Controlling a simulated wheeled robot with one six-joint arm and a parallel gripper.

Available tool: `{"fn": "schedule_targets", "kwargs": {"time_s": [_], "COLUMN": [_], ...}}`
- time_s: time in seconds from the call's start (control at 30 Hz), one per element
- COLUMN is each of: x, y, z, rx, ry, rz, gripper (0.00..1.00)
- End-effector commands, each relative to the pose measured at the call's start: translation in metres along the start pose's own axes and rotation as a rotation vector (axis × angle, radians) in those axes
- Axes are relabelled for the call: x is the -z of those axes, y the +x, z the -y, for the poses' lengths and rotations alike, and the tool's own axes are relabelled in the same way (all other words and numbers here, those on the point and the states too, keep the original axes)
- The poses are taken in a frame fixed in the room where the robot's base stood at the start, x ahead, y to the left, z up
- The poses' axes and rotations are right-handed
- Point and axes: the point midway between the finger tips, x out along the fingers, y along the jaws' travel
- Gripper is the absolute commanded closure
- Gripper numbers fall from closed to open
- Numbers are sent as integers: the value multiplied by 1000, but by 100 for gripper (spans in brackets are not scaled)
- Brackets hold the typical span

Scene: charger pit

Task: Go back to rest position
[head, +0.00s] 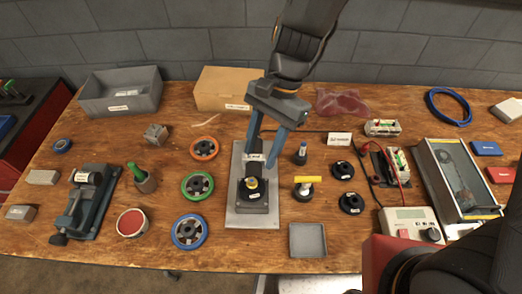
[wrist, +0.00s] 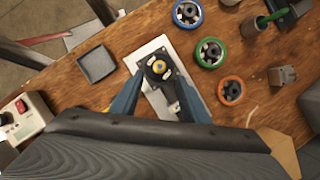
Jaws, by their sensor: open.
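My gripper (head: 259,160) has its two blue-grey fingers spread and nothing held between them. It hangs over a pale metal plate (head: 238,214) in the middle of the bench. On the plate stands a dark block (head: 262,203) with a yellow-topped centre. I cannot tell how high the fingertips are above the block. My gripper hides part of the plate's far end.
Green (head: 197,186), blue (head: 189,231) and orange (head: 204,148) wheels lie left of the plate. Dark knobs (head: 342,170), a yellow-handled tool (head: 307,182) and a grey tray (head: 308,240) lie right. A grey bin (head: 122,92) and cardboard box (head: 222,88) stand behind; a meter (head: 410,226) is at front right.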

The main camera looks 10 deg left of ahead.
Motion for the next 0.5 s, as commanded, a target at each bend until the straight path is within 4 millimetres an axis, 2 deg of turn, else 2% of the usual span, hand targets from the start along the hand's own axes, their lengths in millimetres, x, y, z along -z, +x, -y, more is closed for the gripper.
{"fn": "schedule_targets", "kwargs": {"time_s": [0.4,0.5], "x": [1,22], "y": [0,-12], "z": [-1,-14], "rx": [1,18], "ry": [-2,-37], "rz": [-2,-43], "gripper": [59,59]}}
